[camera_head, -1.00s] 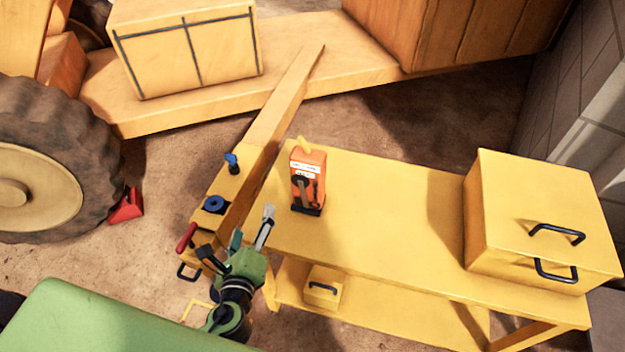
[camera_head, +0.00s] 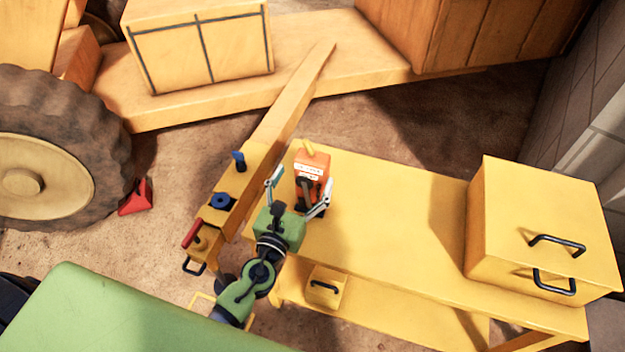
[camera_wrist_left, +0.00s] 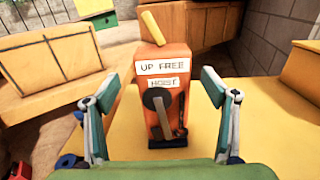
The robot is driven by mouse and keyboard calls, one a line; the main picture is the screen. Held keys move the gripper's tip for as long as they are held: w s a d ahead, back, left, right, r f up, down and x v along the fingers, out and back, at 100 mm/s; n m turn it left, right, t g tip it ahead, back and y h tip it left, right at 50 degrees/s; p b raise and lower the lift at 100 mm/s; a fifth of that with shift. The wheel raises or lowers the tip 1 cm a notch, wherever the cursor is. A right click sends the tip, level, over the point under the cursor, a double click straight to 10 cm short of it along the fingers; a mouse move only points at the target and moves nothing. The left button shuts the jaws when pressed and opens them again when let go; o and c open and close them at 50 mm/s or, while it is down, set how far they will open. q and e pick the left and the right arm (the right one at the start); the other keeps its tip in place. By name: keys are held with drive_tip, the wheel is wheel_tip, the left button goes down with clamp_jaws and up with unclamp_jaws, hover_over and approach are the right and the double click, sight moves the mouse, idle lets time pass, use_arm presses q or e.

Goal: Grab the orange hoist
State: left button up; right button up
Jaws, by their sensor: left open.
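The orange hoist (camera_head: 311,172) stands upright on the left end of the yellow table (camera_head: 395,220). It has white labels, a dark lever on its front and a yellow handle on top. It also shows in the left wrist view (camera_wrist_left: 163,85), centred between the fingers. My left gripper (camera_head: 298,190) is open at the front of the hoist, one finger toward each side of it. In the left wrist view (camera_wrist_left: 165,92) a gap shows between each finger and the hoist. My right gripper is not in view.
A yellow box with black handles (camera_head: 540,225) stands at the table's right end. A yellow beam (camera_head: 265,140) with a blue knob, a blue ring and a red handle runs beside the table's left end. The table's middle is clear.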

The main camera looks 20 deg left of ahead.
sight(308, 170)
use_arm(q)
drive_tip(key=shift+w+d+r+p, duration=0.1)
drive_tip(key=shift+w+p, duration=0.1)
drive_tip(key=shift+w, duration=0.7)
drive_tip(key=shift+w+d+p, duration=0.1)
drive_tip(key=shift+w+p, duration=0.05)
drive_tip(key=shift+w, duration=0.8)
drive_tip(key=shift+w+d+r+p, duration=0.1)
drive_tip(key=shift+w+p, duration=0.1)
drive_tip(key=shift+w, duration=0.7)
drive_tip(key=shift+s, duration=0.1)
drive_tip(key=c, duration=2)
drive_tip(key=shift+r, duration=0.2)
drive_tip(key=shift+c, duration=0.9)
